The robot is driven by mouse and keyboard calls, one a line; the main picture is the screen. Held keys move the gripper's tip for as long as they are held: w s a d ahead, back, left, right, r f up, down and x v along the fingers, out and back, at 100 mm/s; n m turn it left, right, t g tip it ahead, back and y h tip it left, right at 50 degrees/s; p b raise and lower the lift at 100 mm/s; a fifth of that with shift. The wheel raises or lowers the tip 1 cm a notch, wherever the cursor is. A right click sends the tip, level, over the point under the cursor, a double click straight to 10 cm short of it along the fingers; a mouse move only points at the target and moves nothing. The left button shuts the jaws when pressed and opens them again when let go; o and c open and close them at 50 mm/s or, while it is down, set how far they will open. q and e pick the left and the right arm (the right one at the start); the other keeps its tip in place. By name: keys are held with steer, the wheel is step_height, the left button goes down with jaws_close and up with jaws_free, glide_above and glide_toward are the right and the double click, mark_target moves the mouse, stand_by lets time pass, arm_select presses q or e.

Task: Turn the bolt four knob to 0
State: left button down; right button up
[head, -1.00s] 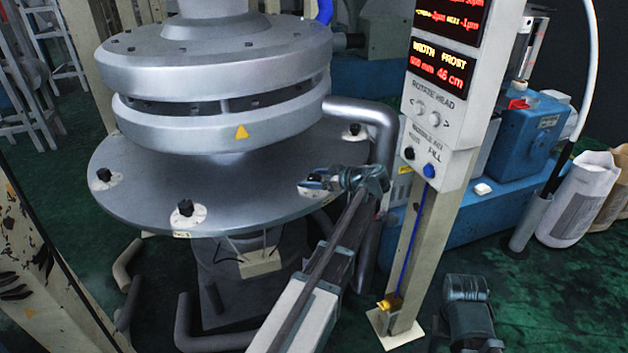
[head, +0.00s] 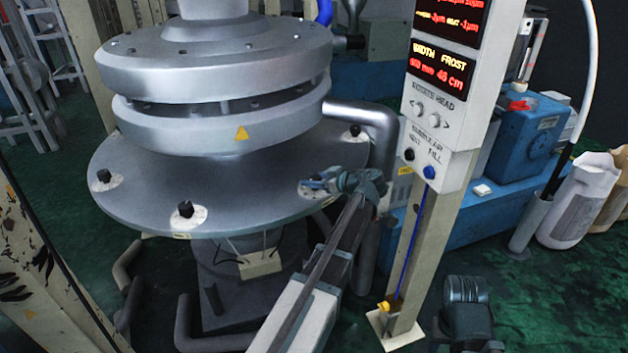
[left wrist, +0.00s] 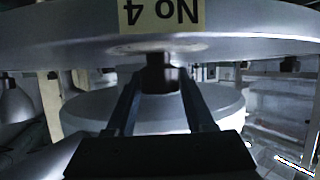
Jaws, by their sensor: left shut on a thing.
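The bolt four knob (left wrist: 160,76) is a dark knob beside the "No 4" label (left wrist: 161,13), which appears upside down in the left wrist view. My left gripper (left wrist: 160,84) is shut on it, one finger on each side. In the head view, my left gripper (head: 318,185) is at the right rim of the grey round plate (head: 140,190). There it covers the knob and most of its white dial (head: 309,193), so the dial's reading is hidden.
Other dark bolt knobs on white dials stand at the front (head: 185,209), left (head: 104,176) and back right (head: 354,131) of the plate. A control post (head: 437,110) with red displays stands right of my left arm. A grey pipe (head: 375,120) bends down behind the gripper.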

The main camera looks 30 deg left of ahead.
arm_select(q)
steer(key=m+t, duration=0.1)
steer(key=m+t+h, duration=0.1)
steer(key=t, duration=0.1)
steer(key=m+t+h, duration=0.1)
steer(key=m, duration=0.1)
steer(key=shift+s+t, duration=0.25)
steer(key=shift+t, duration=0.05)
steer(key=m+t+h, duration=0.3)
steer(key=m, duration=0.1)
steer(key=shift+w, duration=0.2)
steer(key=shift+w+m+t+h, duration=0.1)
steer(key=shift+m+t+h, duration=1.3)
steer(key=shift+m+h, duration=1.7)
steer(key=shift+h, duration=0.3)
steer(key=shift+d+m+h, duration=0.15)
steer(key=shift+m+h, duration=0.55)
steer(key=shift+h, duration=0.1)
steer(key=shift+c, duration=1.3)
jaws_free()
